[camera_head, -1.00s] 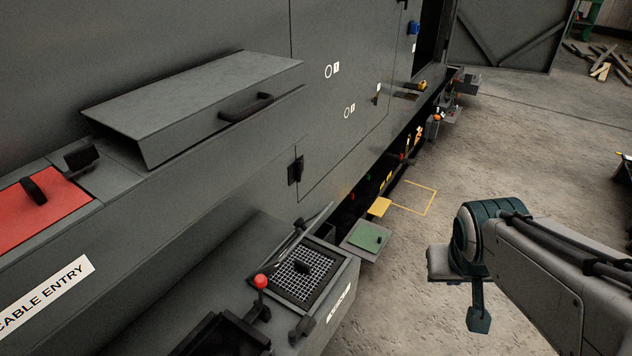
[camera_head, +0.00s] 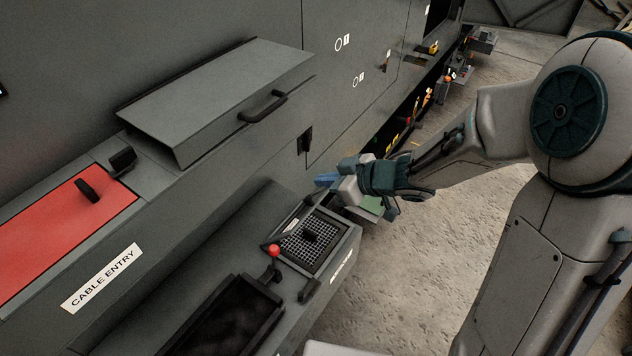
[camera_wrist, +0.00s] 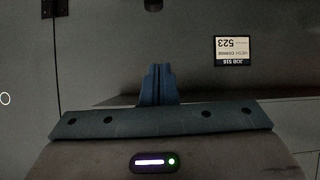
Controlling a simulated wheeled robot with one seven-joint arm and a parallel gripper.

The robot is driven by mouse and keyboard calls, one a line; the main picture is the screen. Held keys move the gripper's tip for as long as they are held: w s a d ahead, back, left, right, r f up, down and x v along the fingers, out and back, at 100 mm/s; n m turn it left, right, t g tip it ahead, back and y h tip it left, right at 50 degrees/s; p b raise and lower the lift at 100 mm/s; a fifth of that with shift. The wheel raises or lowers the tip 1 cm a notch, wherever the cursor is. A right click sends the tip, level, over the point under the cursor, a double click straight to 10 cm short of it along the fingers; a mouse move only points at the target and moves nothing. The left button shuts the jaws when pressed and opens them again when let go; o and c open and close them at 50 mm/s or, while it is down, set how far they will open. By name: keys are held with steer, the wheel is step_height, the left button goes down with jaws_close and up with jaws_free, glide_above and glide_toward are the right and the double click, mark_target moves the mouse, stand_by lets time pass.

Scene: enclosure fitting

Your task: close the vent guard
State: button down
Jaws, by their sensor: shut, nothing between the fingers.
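A square mesh panel (camera_head: 302,247) in a dark frame with a black knob lies on top of the low grey ledge. It looks like the vent guard, but no readable label confirms this. A thin dark flap or bar (camera_head: 283,231) stands along its wall-side edge; whether it belongs to the guard I cannot tell. My gripper (camera_head: 324,180) is beyond and above the mesh panel, apart from it, pointing left toward the grey wall. In the wrist view its blue fingers (camera_wrist: 156,82) are together and empty. The mesh panel does not show clearly there.
A red-knobbed lever (camera_head: 274,251) and an open dark bin (camera_head: 232,318) sit nearer on the ledge. A grey hood (camera_head: 215,92) with a handle juts out above. A red panel (camera_head: 60,240) lies at left. The wrist view shows an upside-down label (camera_wrist: 233,51).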

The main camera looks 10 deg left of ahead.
mark_target(309, 198)
steer(key=a+f, duration=0.1)
steer(key=f, duration=0.1)
steer(key=w+a+f, duration=0.1)
steer(key=a+f, duration=0.1)
steer(key=w+a+f, duration=0.1)
steer(key=a+f, duration=0.1)
steer(key=f, duration=0.1)
steer(key=shift+w+a+b, duration=0.15)
steer(key=shift+b, duration=0.15)
steer(key=shift+d+f, duration=0.3)
